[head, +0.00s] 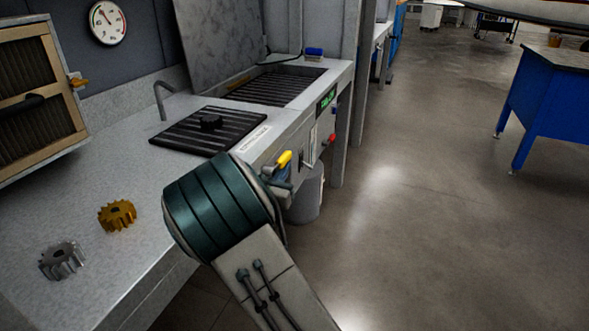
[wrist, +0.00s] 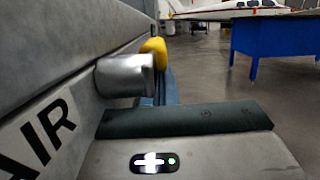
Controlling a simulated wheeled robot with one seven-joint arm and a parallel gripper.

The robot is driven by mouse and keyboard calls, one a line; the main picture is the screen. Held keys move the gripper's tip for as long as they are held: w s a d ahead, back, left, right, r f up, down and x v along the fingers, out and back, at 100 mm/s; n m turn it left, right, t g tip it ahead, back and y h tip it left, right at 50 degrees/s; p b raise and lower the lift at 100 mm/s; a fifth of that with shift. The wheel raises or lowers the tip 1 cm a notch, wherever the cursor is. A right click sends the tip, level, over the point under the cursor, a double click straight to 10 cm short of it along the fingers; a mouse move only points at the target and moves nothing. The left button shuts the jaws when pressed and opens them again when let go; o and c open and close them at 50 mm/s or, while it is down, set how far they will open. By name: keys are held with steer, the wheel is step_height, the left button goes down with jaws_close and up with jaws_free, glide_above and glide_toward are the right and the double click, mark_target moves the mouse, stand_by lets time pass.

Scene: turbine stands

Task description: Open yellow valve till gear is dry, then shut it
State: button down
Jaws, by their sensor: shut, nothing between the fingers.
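The yellow valve handle (head: 284,159) sticks out from the front of the bench, just beyond my arm. In the wrist view the yellow handle (wrist: 154,50) shows beyond a silver cylinder (wrist: 125,76) on the panel. I cannot tell whether the valve is open or shut. My gripper (wrist: 185,120) is shut and empty, close to the valve; whether it touches the handle is not clear. In the head view my arm hides most of the gripper. A golden gear (head: 117,215) and a silver gear (head: 63,259) lie apart on the bench top. Wetness cannot be judged.
The bench (head: 120,160) carries a black grate (head: 185,140) beside a bent pipe (head: 161,101), with a larger grate (head: 275,86) behind. A red knob (head: 332,139) sits farther along the front. A grey bin (head: 307,197) stands below. Open floor lies right, before a blue table (head: 549,97).

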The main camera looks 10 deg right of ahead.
steer(key=shift+a+r, duration=0.25)
steer(key=shift+r, duration=0.05)
steer(key=shift+a, duration=0.1)
